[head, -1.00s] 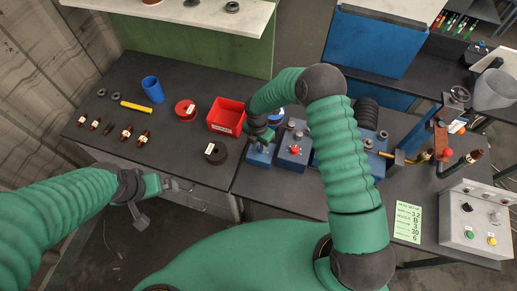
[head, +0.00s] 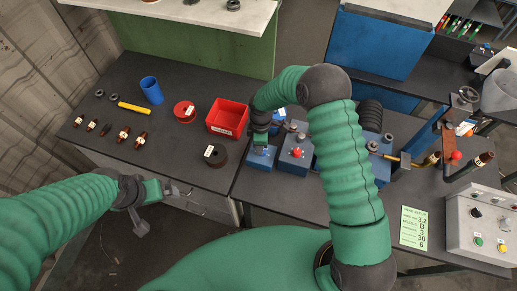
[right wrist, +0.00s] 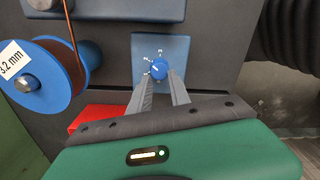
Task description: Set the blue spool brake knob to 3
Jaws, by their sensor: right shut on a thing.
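The blue brake knob (right wrist: 159,68) sits on a light blue plate (right wrist: 146,48) with small white marks around it; the marks are too small to read, so I cannot tell its setting. My right gripper (right wrist: 162,84) is shut on the knob, with one finger on each side of it. In the head view my right gripper (head: 261,141) points down at a small blue box (head: 262,158), and the knob is hidden there. The blue spool (right wrist: 45,75), with copper wire and a "3.2 mm" label, is left of the plate. My left gripper (head: 174,189) hangs in front of the table; its fingers are unclear.
A red bin (head: 227,117) and a dark labelled spool (head: 215,155) stand left of my right gripper. A blue box with a red button (head: 297,152) is close on its right. A green setup card (head: 413,228) lies beside a control box (head: 482,225) at the right.

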